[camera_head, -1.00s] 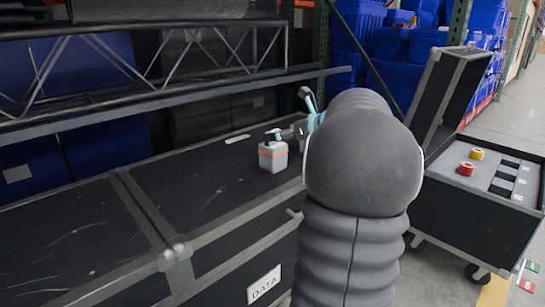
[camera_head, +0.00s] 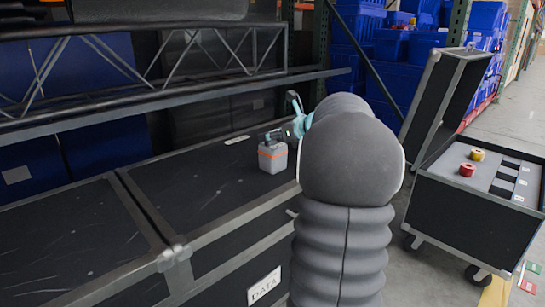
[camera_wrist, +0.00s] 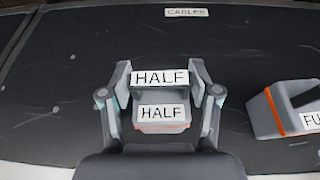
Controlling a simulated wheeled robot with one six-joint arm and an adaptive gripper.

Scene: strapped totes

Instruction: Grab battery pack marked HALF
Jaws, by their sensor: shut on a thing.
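The battery pack marked HALF (camera_wrist: 162,112) is a grey block with an orange band, a raised handle and HALF labels. In the wrist view it sits between the two fingers of my gripper (camera_wrist: 160,88), which is shut on its handle. In the head view a grey pack with an orange band (camera_head: 272,158) is at the right end of the black case top, with my gripper (camera_head: 276,137) over its handle. I cannot tell whether its base touches the case. A second pack, its label partly cut off as FU (camera_wrist: 285,110), stands to the right in the wrist view.
The black case (camera_head: 195,185) has a clear top to the left, a CABLES label (camera_wrist: 186,12) and a DATA label (camera_head: 264,285). A metal shelf beam (camera_head: 160,103) runs behind. An open wheeled case (camera_head: 475,222) holding red and yellow rolls stands right.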

